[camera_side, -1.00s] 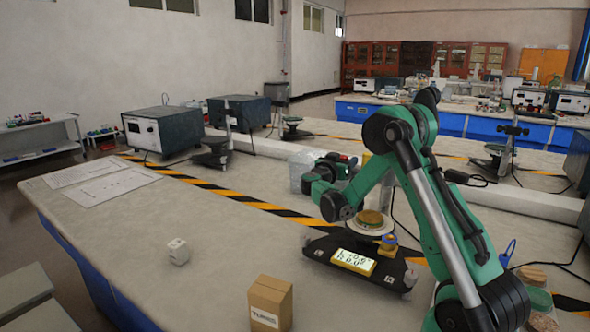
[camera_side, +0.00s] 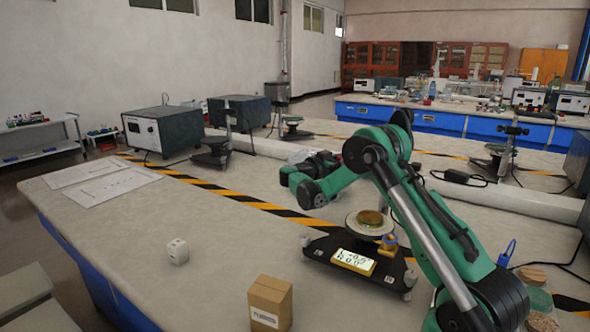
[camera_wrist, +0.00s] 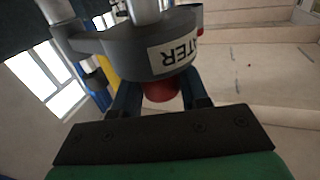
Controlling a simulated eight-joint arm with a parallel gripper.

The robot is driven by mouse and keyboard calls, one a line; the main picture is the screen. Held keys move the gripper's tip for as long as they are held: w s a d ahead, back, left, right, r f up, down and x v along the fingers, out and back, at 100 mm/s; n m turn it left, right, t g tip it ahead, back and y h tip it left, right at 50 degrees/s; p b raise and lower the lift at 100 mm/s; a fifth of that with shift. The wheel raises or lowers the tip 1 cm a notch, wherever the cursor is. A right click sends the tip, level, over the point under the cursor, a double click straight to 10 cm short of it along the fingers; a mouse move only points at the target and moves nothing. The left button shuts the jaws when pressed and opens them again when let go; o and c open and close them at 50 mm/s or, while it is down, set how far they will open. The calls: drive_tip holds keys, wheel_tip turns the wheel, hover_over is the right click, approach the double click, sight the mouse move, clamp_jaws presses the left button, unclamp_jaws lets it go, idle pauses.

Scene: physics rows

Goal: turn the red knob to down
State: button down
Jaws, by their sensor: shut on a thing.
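In the wrist view, the red knob (camera_wrist: 162,88) sits under a grey rounded body (camera_wrist: 150,48) with a white label reading "WATER", seen upside down. My gripper (camera_wrist: 158,92) has its two dark fingers on either side of the knob, shut on it. Part of the knob is hidden by the gripper's dark front plate. I cannot tell which way the knob is turned. In the side view, my green arm reaches over the bench and the knob is hidden.
A black scale-like device (camera_side: 325,250) with a lit display and round plate stands below my arm. A cardboard box (camera_side: 270,303) and a white die (camera_side: 177,251) stand on the bench (camera_side: 215,285). Papers (camera_side: 105,185) lie at the left. The bench between them is clear.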

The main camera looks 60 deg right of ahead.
drive_tip(key=m+g+y, duration=0.2)
drive_tip(key=g, duration=0.1)
drive_tip(key=m+g+y, duration=0.1)
drive_tip(key=m+g, duration=0.1)
drive_tip(key=g, duration=0.1)
drive_tip(key=shift+m+y, duration=0.4)
drive_tip(key=shift+g, duration=0.5)
drive_tip(key=shift+c, duration=2.4)
unclamp_jaws()
drive_tip(key=shift+t, duration=0.5)
